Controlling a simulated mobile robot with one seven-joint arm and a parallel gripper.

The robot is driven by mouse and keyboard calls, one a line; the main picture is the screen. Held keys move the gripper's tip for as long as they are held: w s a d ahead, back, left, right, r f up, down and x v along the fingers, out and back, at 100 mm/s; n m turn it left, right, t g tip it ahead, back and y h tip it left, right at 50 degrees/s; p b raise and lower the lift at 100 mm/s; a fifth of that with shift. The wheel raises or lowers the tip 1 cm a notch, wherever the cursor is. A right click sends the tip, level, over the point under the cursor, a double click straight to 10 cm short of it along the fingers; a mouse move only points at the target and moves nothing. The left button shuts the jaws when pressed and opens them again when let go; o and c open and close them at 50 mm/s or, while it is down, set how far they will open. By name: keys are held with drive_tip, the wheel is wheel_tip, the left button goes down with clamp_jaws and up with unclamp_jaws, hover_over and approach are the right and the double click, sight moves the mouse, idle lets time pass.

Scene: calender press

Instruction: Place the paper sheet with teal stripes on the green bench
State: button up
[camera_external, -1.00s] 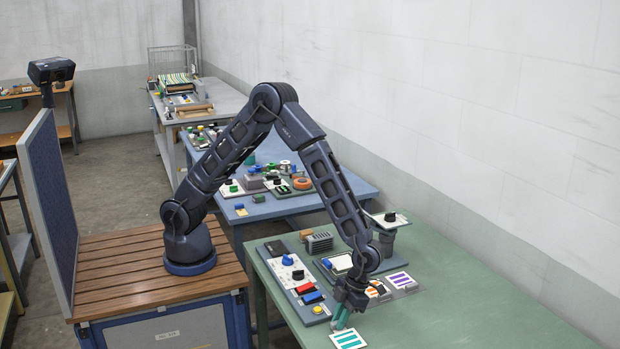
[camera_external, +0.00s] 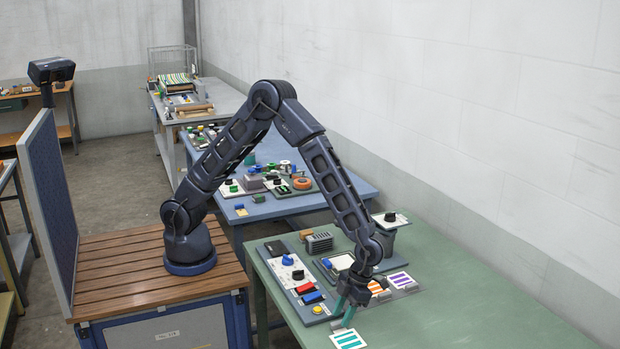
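The paper sheet with teal stripes (camera_external: 348,340) lies on the green bench (camera_external: 450,305) near its front edge, at the bottom of the picture. My gripper (camera_external: 343,312) is just above and behind the sheet. Its two teal fingers are spread apart, with nothing seen between them. The fingers look clear of the sheet, though the lower fingertip is close to its far edge.
The bench's right side is clear.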

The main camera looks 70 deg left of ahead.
drive_tip(key=v, duration=1)
drive_tip(key=w+a+r+n+t, duration=0.1)
drive_tip(key=a+r+n+t, duration=0.1)
drive_tip(key=a+r+n, duration=0.6)
drive_tip(key=w+a+r+n+t, duration=0.1)
drive_tip(key=a+r+n, duration=0.25)
drive_tip(key=a, duration=0.95)
drive_tip(key=w+a+r+n+t, duration=0.1)
drive_tip(key=a+r+n+t, duration=0.1)
drive_tip(key=a+r+n, duration=0.65)
drive_tip(key=s+a+n+t, duration=0.1)
drive_tip(key=s+a+n, duration=0.4)
drive_tip(key=a, duration=0.3)
drive_tip(key=s+a+r+n+t, duration=0.1)
drive_tip(key=s+a+n, duration=0.4)
drive_tip(key=a, duration=0.4)
drive_tip(key=s+a+n+t, duration=0.2)
drive_tip(key=s+a+n, duration=0.4)
drive_tip(key=a, duration=0.3)
drive_tip(key=shift+s+r, duration=0.3)
drive_tip(key=shift+s, duration=0.05)
